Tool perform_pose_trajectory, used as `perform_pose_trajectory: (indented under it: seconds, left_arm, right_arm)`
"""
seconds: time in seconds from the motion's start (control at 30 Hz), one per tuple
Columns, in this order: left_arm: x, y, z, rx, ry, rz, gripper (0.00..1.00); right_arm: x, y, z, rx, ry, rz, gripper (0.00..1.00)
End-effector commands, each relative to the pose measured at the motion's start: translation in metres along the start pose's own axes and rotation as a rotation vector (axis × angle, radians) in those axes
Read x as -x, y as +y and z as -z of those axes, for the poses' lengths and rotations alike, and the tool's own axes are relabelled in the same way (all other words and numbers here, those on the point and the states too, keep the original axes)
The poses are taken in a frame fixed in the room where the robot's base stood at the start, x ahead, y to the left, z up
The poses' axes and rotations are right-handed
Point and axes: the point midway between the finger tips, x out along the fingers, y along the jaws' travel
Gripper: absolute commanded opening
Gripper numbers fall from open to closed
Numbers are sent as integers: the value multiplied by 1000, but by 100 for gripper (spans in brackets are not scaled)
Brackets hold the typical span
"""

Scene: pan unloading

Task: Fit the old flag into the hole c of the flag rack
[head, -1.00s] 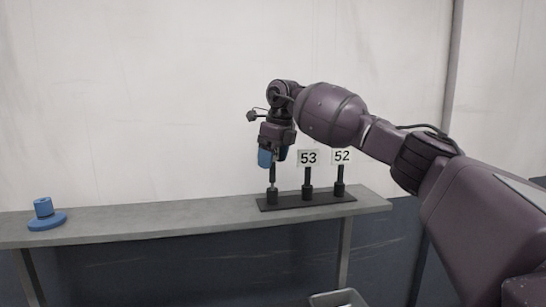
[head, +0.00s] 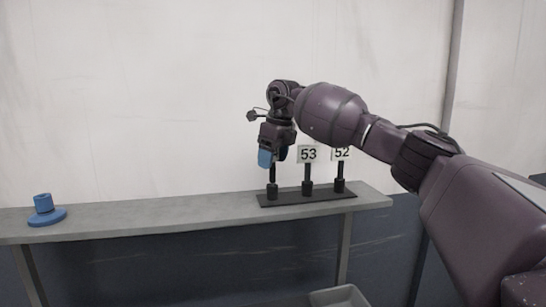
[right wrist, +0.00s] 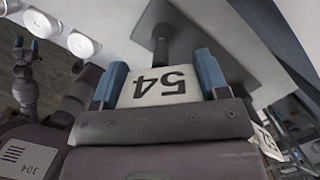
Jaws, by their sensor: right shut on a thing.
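The black flag rack (head: 305,197) stands on the right part of the grey shelf, with three upright holders in a row. Flag 53 (head: 308,154) stands in the middle holder and flag 52 (head: 341,154) in the right one. My right gripper (head: 270,157) is above the left holder (head: 272,188), shut on a flag marked 54 (right wrist: 160,87), seen between its blue fingers in the right wrist view. The flag's dark pole (head: 272,174) points down in line with that holder; how deep it sits is unclear. My left gripper (right wrist: 26,50) shows small at the left of the wrist view.
The grey shelf (head: 150,218) is clear between a blue stepped round object (head: 44,211) at its left and the rack. A grey bin (head: 335,297) stands below in front. A pale wall is close behind.

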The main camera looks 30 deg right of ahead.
Motion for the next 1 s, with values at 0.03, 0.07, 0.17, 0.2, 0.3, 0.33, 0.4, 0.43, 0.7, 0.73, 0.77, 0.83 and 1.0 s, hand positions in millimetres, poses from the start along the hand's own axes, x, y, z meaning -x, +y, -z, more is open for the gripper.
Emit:
perform_pose_trajectory:
  seconds: [0.03, 0.07, 0.17, 0.2, 0.3, 0.33, 0.4, 0.43, 0.7, 0.73, 0.77, 0.83, 1.0]
  left_arm:
    - [0, 0, 0, 0, 0, 0, 69]
    - [0, 0, 0, 0, 0, 0, 69]
    - [0, 0, -1, 0, 0, 0, 69]
    - [-1, 0, -1, 0, 0, 0, 69]
    - [-1, 0, -1, 0, 0, 0, 69]
    - [-1, 0, -1, 0, 0, 0, 69]
    - [-1, 0, -1, 0, 1, 0, 69]
    - [-1, 0, -1, 0, 1, 0, 69]
    - [-2, 0, -2, 0, 1, 0, 69]
    - [-2, 0, -2, 0, 1, 0, 69]
    - [-2, 0, -2, 0, 1, 0, 69]
    - [-2, 0, -2, 0, 1, 0, 69]
    - [-2, 0, -2, 0, 1, 0, 69]
  right_arm:
    - [-1, 0, 0, 0, 0, 0, 41]
    - [-1, 0, 0, 0, 0, 0, 41]
    - [-2, 0, 1, 0, 0, 0, 41]
    - [-3, 0, 1, 0, 0, 0, 41]
    - [-4, 0, 1, 0, 0, 0, 41]
    - [-4, 0, 1, 0, 0, 0, 41]
    - [-5, 0, 1, 0, 0, 0, 41]
    - [-5, 0, 1, 0, 0, 0, 41]
    - [-8, 0, 2, 0, 0, 0, 41]
    - [-8, 0, 2, 0, 0, 0, 41]
    - [-8, 0, 2, 0, 0, 0, 41]
    - [-8, 0, 2, 0, 0, 0, 74]
    - [-8, 0, 2, 0, 0, 0, 97]
